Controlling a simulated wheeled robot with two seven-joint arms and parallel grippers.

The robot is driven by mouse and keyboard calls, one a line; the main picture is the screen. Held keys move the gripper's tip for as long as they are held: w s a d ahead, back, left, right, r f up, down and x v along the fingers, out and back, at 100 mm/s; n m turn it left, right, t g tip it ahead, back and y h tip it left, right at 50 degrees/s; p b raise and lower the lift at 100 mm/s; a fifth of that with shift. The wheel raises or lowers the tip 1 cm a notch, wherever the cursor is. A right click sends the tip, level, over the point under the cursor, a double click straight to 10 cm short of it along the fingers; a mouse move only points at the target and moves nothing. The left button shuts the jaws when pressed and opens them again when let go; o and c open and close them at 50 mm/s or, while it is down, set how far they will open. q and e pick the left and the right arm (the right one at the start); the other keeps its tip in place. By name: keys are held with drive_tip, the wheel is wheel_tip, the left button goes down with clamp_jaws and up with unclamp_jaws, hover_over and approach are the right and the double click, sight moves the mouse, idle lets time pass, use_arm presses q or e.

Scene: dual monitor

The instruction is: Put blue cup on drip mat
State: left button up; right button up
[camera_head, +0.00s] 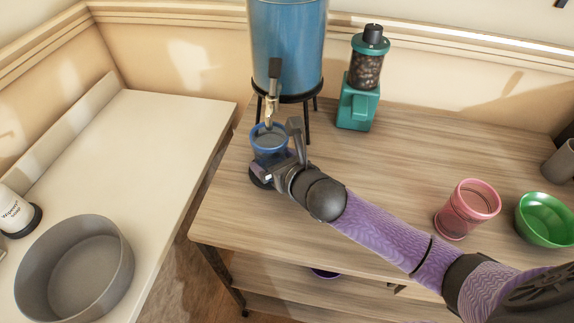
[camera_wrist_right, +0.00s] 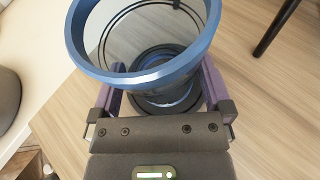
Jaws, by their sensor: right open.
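The blue cup (camera_head: 268,140) has see-through walls and a blue rim, and is below the tap of the blue drink dispenser (camera_head: 287,45). In the right wrist view the cup (camera_wrist_right: 152,76) fills the upper middle. A dark round disc, which looks like the drip mat (camera_head: 257,179), shows partly beyond my gripper. Dark rings also show around the cup's base in the wrist view; I cannot tell full contact. My right gripper (camera_head: 282,153) is open, with one finger on each side of the cup. My left gripper is out of view.
A teal coffee grinder (camera_head: 356,112) stands right of the dispenser, whose black stand legs are close to my gripper. A pink cup (camera_head: 467,209) and a green bowl (camera_head: 546,220) are at the right. A grey basin (camera_head: 75,270) sits on the white counter (camera_head: 160,135).

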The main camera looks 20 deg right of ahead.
drive_tip(key=p+v, duration=0.3)
drive_tip(key=v, duration=0.7)
drive_tip(key=shift+s+d+r+p, duration=0.1)
drive_tip(key=shift+s+r+p, duration=0.15)
drive_tip(key=shift+s+p, duration=0.05)
drive_tip(key=shift+s, duration=0.15)
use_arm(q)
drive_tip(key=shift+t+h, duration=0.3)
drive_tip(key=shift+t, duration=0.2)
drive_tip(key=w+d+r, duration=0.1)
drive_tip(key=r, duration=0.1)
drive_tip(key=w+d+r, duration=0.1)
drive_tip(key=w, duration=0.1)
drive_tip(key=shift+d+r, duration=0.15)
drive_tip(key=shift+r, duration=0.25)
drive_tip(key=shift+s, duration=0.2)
